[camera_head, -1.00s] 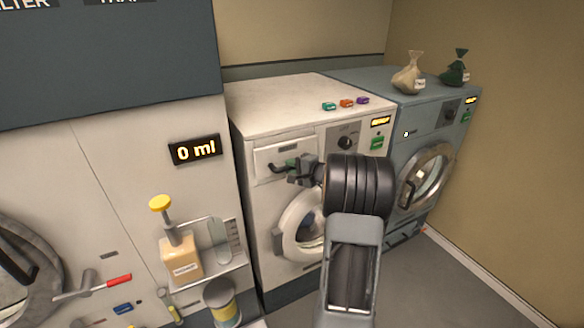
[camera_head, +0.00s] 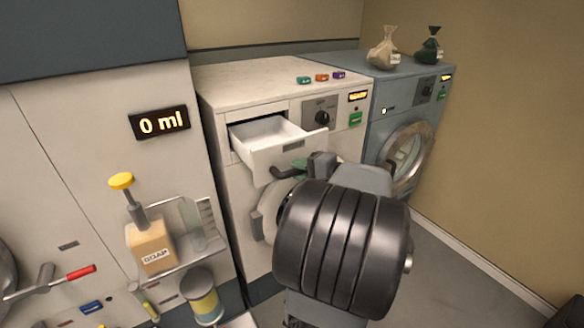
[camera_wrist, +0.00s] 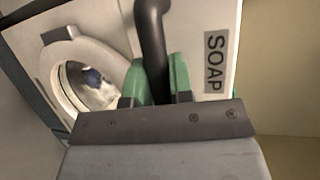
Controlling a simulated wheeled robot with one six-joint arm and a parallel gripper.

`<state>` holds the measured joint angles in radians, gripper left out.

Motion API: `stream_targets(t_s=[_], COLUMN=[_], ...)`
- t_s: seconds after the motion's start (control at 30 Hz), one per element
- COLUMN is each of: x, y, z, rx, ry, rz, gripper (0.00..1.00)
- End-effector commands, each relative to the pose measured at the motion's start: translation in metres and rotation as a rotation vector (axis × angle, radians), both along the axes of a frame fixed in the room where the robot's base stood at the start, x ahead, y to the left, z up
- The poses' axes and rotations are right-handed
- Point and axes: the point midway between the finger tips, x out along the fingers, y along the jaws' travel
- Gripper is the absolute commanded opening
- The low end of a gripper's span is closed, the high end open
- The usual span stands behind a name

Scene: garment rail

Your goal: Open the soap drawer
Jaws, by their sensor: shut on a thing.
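The soap drawer (camera_head: 268,134) of the white washing machine (camera_head: 226,92) is pulled out of its slot, and its empty-looking white inside shows. In the wrist view its front carries a SOAP label (camera_wrist: 215,62) and a dark handle (camera_wrist: 152,40). My gripper (camera_head: 300,168) is at the drawer front. In the wrist view the green-padded fingers of my gripper (camera_wrist: 160,80) are shut on the handle, one on each side. My arm hides part of the round door below.
A soap pump bottle (camera_head: 150,242) stands on a shelf at left, above a yellow-banded jar (camera_head: 203,297). A blue-grey machine (camera_head: 385,115) stands at right with two sacks on top. Small coloured blocks (camera_head: 321,77) lie on the white machine.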

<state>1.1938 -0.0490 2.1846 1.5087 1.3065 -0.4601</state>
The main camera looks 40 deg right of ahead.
Motion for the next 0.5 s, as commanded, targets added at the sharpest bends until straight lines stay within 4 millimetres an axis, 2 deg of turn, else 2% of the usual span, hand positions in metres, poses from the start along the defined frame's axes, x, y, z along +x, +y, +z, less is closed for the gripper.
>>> stream_targets(t_s=[0.43, 0.47, 0.5], x=[-0.0048, -0.0048, -0.0048], y=[0.0013, 0.0013, 0.0013], z=[-0.0009, -0.0008, -0.0008], rx=[0.002, 0.002, 0.002], ry=[0.002, 0.002, 0.002], rz=[0.001, 0.001, 0.001], gripper=[0.0, 0.24, 0.28])
